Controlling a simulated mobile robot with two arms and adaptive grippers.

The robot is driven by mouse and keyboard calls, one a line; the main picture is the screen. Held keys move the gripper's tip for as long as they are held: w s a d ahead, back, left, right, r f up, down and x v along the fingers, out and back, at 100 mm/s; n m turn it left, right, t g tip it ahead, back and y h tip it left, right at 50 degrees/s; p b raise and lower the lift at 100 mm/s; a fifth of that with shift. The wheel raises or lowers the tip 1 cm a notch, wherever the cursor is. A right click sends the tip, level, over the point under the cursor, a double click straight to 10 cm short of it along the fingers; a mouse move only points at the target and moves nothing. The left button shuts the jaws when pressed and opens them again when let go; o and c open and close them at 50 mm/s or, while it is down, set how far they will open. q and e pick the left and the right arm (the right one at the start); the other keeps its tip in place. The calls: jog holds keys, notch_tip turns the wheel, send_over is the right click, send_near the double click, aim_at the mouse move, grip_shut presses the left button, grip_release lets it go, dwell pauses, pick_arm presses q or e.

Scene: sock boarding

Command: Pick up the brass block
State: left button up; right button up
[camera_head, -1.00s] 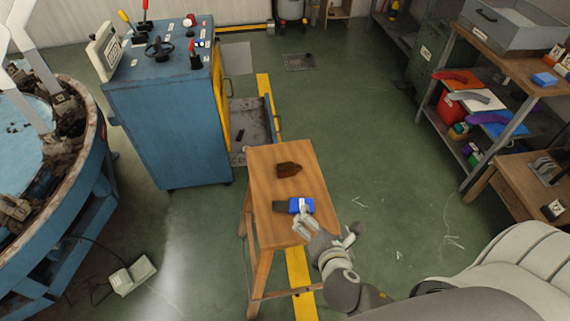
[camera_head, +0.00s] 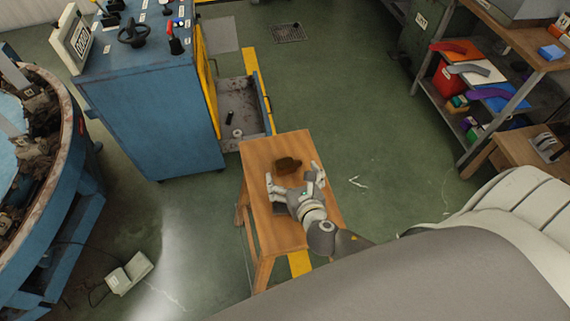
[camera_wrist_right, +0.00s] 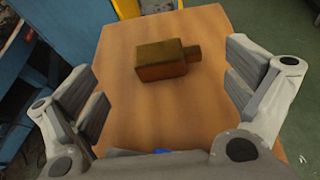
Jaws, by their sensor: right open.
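The brass block (camera_head: 287,166) is a dark brown-gold piece lying on the wooden stool (camera_head: 262,150). In the right wrist view the brass block (camera_wrist_right: 162,61) shows a boxy body with a smaller stub at its right end. My right gripper (camera_head: 294,178) is open over the stool, on the near side of the block. In the right wrist view its fingers (camera_wrist_right: 166,92) are spread wide, with the block beyond and between them, not gripped. A blue item (camera_wrist_right: 150,152) shows only as a sliver at the bottom of that view; the gripper hides most of it. My left gripper is not in view.
A blue cabinet (camera_head: 150,115) with controls on top stands left of the stool, its open drawer (camera_head: 240,105) close to the stool's far edge. A shelf (camera_head: 500,105) with coloured items stands at the right. Green floor is free between stool and shelf.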

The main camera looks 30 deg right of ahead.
aim_at(288, 163)
jog(key=shift+w+d+f, duration=0.15)
jog(key=shift+w, duration=0.25)
jog(key=x, duration=0.4)
jog(key=shift+w+d+f, duration=0.15)
jog(key=shift+d+f, duration=0.05)
jog(key=shift+d, duration=0.1)
jog(key=c, duration=1.1)
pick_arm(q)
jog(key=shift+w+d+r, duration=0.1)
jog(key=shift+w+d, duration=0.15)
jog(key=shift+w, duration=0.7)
pick_arm(e)
jog(key=shift+r, duration=0.1)
jog(key=shift+c, duration=1)
